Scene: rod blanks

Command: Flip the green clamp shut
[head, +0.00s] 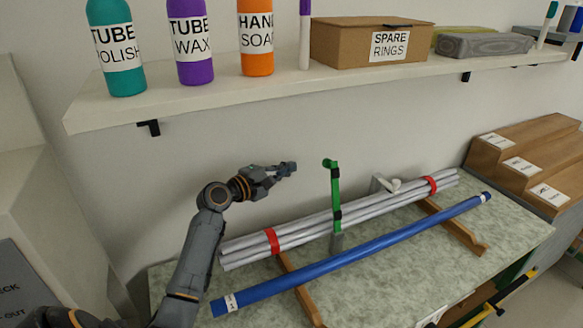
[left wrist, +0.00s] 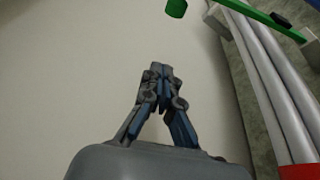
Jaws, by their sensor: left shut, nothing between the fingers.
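The green clamp (head: 335,188) stands upright at the middle of the rod bundle, its arm raised and its knobbed tip bent toward the left. Its lower end meets a grey post at the near side of the bundle. In the left wrist view the clamp's green arm (left wrist: 254,11) shows at the top right, cut off by the edge. My left gripper (head: 291,167) is shut and empty, in the air to the left of the clamp's tip and apart from it. Its closed fingers (left wrist: 158,72) also show in the left wrist view. My right gripper is not in view.
Grey rods (head: 300,228) tied with red bands lie on wooden supports. A white shelf (head: 220,92) with bottles and a cardboard box (head: 345,42) hangs above. Wooden steps (head: 535,150) stand right.

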